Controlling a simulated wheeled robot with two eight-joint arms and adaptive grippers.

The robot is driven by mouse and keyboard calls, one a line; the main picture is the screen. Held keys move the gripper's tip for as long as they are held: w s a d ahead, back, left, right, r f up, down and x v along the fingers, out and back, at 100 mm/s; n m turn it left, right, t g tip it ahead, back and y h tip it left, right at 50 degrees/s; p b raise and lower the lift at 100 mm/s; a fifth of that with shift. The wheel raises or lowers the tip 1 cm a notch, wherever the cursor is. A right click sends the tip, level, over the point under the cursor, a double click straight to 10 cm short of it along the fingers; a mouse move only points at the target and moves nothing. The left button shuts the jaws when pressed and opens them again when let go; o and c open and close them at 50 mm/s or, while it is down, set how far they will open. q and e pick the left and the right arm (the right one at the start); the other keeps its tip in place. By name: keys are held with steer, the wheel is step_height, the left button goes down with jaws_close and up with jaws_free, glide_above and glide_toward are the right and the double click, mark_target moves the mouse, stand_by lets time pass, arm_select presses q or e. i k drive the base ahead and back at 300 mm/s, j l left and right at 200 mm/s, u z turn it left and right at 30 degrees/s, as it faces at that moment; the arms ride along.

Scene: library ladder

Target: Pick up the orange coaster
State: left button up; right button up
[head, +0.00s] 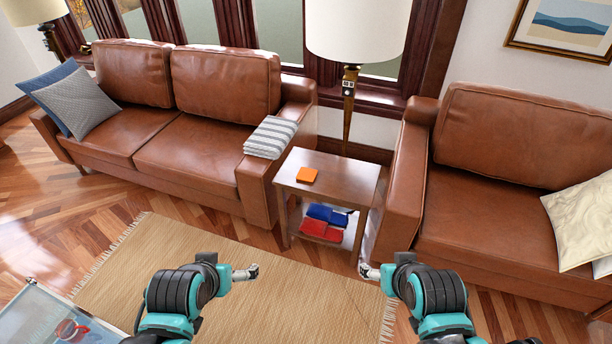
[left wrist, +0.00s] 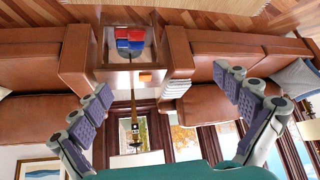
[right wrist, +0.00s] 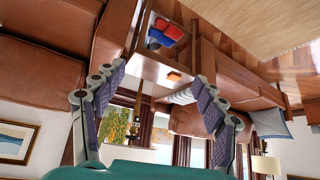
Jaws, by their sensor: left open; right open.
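The orange coaster (head: 307,175) lies flat on the top of a small wooden side table (head: 345,178), near its left side. It also shows in the left wrist view (left wrist: 145,77) and in the right wrist view (right wrist: 174,75). My left gripper (head: 252,272) is in front of the table and to the left, apart from the coaster. Its fingers are spread and empty in the left wrist view (left wrist: 167,90). My right gripper (head: 364,270) is in front of the table and to the right. Its fingers are spread and empty in the right wrist view (right wrist: 158,80).
Red and blue items (head: 322,222) lie on the table's lower shelf. A brown leather sofa (head: 190,140), with a striped folded blanket (head: 270,137) on its arm, flanks the table left; another sofa (head: 480,195) flanks it right. A floor lamp (head: 357,30) stands behind. A woven rug (head: 265,310) lies in front.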

mark_target(304, 174)
steer(key=i+z, duration=0.5)
steer(key=i, duration=0.15)
steer(key=i+j+z, duration=0.6)
